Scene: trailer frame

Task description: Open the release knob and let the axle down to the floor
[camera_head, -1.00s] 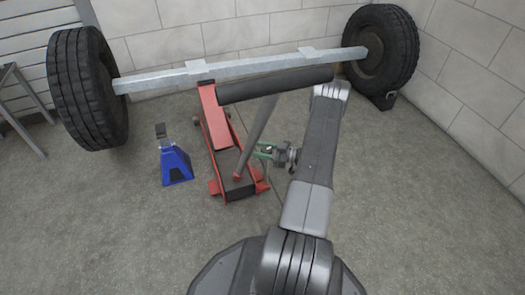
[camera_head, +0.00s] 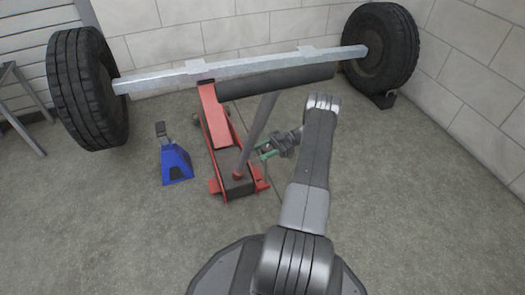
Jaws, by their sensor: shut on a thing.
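The red floor jack (camera_head: 217,127) stands on the floor under the grey axle beam (camera_head: 240,68), its front end reaching the beam. The beam carries a black tyre at each end, the left tyre (camera_head: 88,88) and the right tyre (camera_head: 381,48). The jack's grey handle (camera_head: 258,132) leans up from its rear to a thick black grip (camera_head: 275,83). My gripper (camera_head: 265,153), with green fingers, is at the right side of the jack's rear, beside the handle. It is shut on the release knob, which is too small and covered to make out.
A blue axle stand (camera_head: 175,162) stands on the floor left of the jack, apart from the beam. A black wheel chock (camera_head: 386,100) is by the right tyre. A metal-legged table (camera_head: 22,110) is at the left edge. Block walls close the back and right. The front floor is clear.

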